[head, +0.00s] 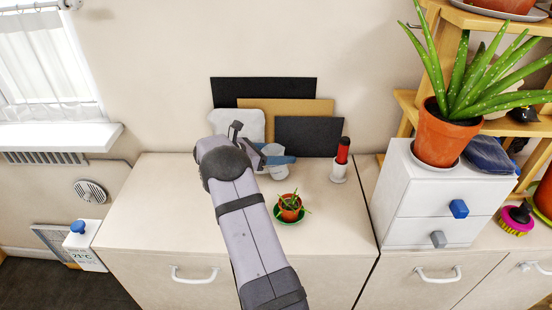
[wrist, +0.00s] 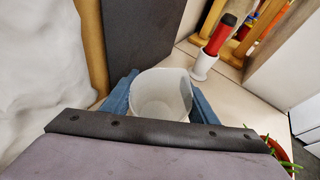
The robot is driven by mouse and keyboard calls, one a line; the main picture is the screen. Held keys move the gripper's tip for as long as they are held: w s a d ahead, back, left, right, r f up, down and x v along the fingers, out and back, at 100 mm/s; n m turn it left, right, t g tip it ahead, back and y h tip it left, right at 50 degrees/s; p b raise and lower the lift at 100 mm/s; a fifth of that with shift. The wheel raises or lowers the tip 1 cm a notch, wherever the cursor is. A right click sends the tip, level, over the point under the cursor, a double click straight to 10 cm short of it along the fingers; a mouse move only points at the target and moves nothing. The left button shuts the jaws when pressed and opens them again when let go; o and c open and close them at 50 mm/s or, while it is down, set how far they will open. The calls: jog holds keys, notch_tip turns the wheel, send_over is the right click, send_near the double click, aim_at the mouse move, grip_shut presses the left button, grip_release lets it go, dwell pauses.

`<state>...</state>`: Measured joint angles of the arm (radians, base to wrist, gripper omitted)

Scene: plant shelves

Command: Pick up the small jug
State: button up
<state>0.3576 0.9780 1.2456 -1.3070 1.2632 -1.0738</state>
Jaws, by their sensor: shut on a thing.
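The small jug (head: 278,171) is a whitish, open-topped vessel near the back of the cabinet top in the head view, partly hidden by my arm and gripper. In the wrist view I look down into the jug (wrist: 160,92), which looks empty. My gripper (head: 274,159) has its blue fingers on opposite sides of the jug, shut on it; the gripper also shows in the wrist view (wrist: 163,98). The jug's lower part is hidden in the wrist view. I cannot tell whether its base touches the cabinet top.
A white cup with a red-and-black object (head: 342,158) stands right of the jug. A small potted plant (head: 290,205) on a green saucer stands in front. Dark and brown boards (head: 310,137) and a white lumpy item (head: 225,120) lean at the back. A white drawer box (head: 437,205) stands right.

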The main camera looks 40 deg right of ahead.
notch_tip(320, 180, up, 10)
jog(key=shift+f+b, duration=0.1)
jog(key=shift+b, duration=0.85)
jog(key=shift+s+d+t+y+p, duration=0.2)
jog(key=shift+d+t+y+p, duration=0.15)
jog(key=shift+p, duration=0.35)
jog(key=shift+s+d+f+t+y+p, duration=0.3)
jog(key=shift+f+p, duration=0.6)
jog(key=shift+f, duration=0.95)
jog(key=shift+w+d+f+t+y+p, duration=0.15)
jog(key=shift+f+t+y+p, duration=0.2)
jog(key=shift+f+p, duration=1.05)
jog(key=shift+s+d+f+t+y+p, duration=0.25)
jog(key=shift+f+y+p, duration=0.2)
jog(key=shift+f, duration=1.8)
jog(key=shift+f, duration=0.15)
jog(key=o, duration=1.2)
